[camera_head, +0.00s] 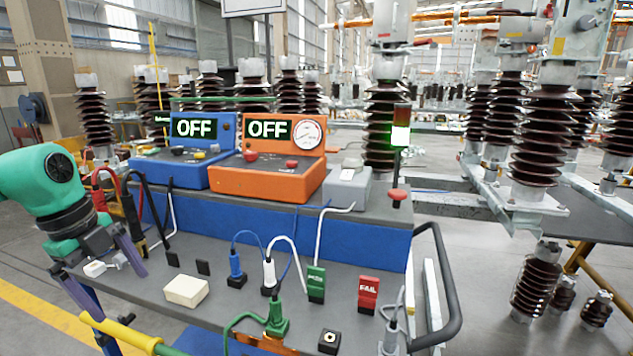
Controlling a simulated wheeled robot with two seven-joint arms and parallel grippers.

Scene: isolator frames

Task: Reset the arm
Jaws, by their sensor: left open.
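My left gripper (103,272) is at the left edge of the grey cart top (215,325). Its two purple-grey fingers are spread apart. A small white plug-like piece (95,268) shows between or behind the fingers; I cannot tell whether it touches them. The green arm comes in from the left. My right gripper is not in view.
The cart carries a blue box (182,150) and an orange box (268,165), both reading OFF. Cables, a white block (186,291), a green switch (316,283) and a red FAIL switch (367,294) crowd its top. A black handle (447,290) stands at the right.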

